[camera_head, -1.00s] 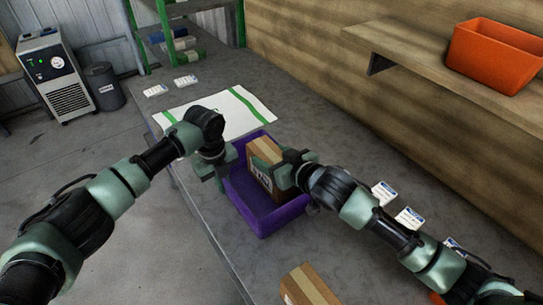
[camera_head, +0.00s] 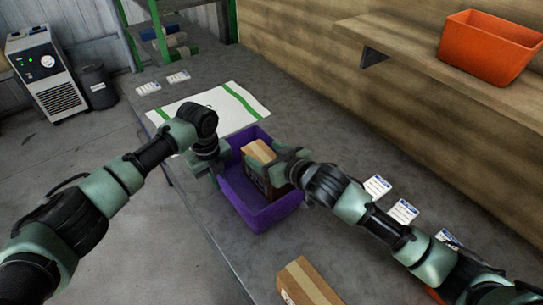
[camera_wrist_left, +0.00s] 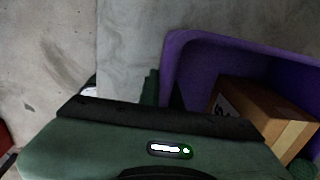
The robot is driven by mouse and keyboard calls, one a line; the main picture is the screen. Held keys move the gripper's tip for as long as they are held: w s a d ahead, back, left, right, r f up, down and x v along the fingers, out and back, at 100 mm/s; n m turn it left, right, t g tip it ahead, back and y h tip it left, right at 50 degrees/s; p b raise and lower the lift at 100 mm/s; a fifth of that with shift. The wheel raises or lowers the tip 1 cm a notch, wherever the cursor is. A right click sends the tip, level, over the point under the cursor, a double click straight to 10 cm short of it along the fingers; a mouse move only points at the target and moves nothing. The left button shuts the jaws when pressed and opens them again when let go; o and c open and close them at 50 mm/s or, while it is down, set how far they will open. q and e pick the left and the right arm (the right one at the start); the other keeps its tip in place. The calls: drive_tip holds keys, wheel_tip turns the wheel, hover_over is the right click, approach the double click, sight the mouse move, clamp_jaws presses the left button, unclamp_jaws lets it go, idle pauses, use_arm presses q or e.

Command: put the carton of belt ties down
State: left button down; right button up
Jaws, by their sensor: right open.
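A brown carton (camera_head: 258,152) with a pale tape strip stands inside the purple bin (camera_head: 262,220), near its right side; it also shows in the left wrist view (camera_wrist_left: 255,108). I take it to be the carton of belt ties; its label is not readable. My right gripper (camera_head: 277,168) is open at the carton's upper right, its fingers close to it. Whether they touch it is unclear. The carton's base is hidden by the bin wall. My left gripper (camera_head: 214,172) is at the bin's left rim; its finger closure is not clear.
Another brown carton (camera_head: 308,284) lies on the grey bench in front. Several white label cards (camera_head: 403,211) lie at right. A white sheet with green stripes (camera_head: 225,108) is behind the bin. An orange bin (camera_head: 490,48) stands on the wall shelf.

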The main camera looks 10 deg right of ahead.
drive_tip(key=r+v, duration=0.1)
drive_tip(key=v, duration=1.1)
use_arm(q)
drive_tip(key=c, duration=1.5)
unclamp_jaws()
drive_tip(key=shift+c, duration=0.2)
use_arm(e)
drive_tip(key=shift+r, duration=0.1)
use_arm(q)
wheel_tip(320, 180, up, 12)
drive_tip(key=shift+s+a, duration=0.2)
drive_tip(key=shift+a, duration=0.15)
